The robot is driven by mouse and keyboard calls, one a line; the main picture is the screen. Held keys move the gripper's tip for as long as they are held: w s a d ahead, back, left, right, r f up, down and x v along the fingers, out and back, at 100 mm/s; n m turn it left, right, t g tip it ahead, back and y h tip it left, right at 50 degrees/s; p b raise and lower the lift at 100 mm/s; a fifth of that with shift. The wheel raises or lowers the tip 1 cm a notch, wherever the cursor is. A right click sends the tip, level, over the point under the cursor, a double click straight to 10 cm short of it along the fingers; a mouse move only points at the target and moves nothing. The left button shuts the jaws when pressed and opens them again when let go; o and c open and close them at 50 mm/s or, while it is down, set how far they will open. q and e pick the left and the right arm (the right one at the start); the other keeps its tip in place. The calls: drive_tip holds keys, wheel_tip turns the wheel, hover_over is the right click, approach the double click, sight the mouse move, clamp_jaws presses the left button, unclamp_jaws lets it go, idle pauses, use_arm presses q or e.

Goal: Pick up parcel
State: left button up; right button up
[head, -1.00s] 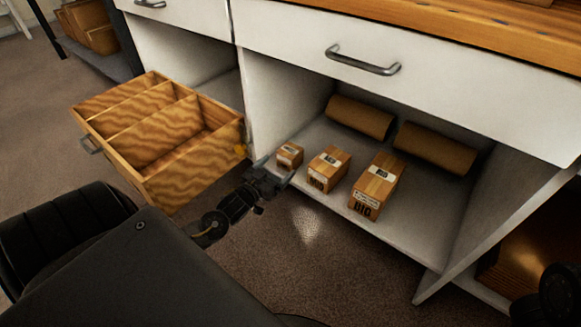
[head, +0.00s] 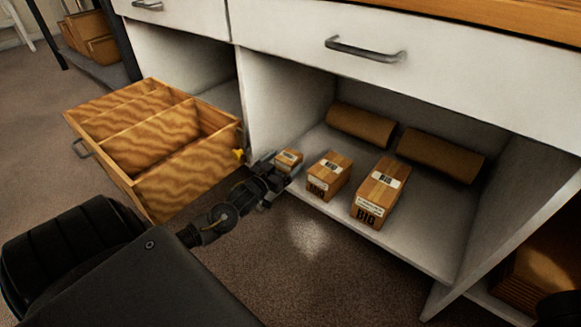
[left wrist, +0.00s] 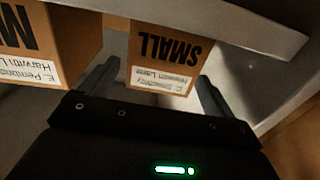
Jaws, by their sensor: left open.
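Three brown parcels of rising size stand in a row on the shelf of the open cabinet. The smallest (head: 288,157) is at the left, a medium one (head: 329,175) beside it, and a large one marked BIG (head: 378,194) at the right. My left gripper (head: 283,165) is open at the front of the smallest parcel and partly covers it. In the left wrist view the small parcel (left wrist: 163,62), marked SMALL, shows between the two spread fingers, with the medium parcel (left wrist: 52,45) left of them. My right gripper is not in view.
A wooden drawer with dividers (head: 172,184) juts out just left of my left gripper. The white cabinet shelf (head: 414,236) has a divider wall (head: 282,90) at its left. Two brown rolls (head: 440,157) lie behind the parcels. A drawer front with handle (head: 365,50) hangs above.

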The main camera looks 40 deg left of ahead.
sight(295, 152)
use_arm(q)
drive_tip(key=w+b, duration=0.3)
drive_tip(key=shift+w+f, duration=0.15)
drive_tip(key=shift+w, duration=0.15)
drive_tip(key=shift+w+a+b, duration=0.1)
drive_tip(key=shift+w+b, duration=0.2)
drive_tip(key=shift+w, duration=0.3)
drive_tip(key=shift+r, duration=0.2)
drive_tip(key=shift+c, duration=0.4)
drive_tip(key=c, duration=1.1)
drive_tip(key=shift+c, duration=0.2)
drive_tip(key=shift+r, duration=0.1)
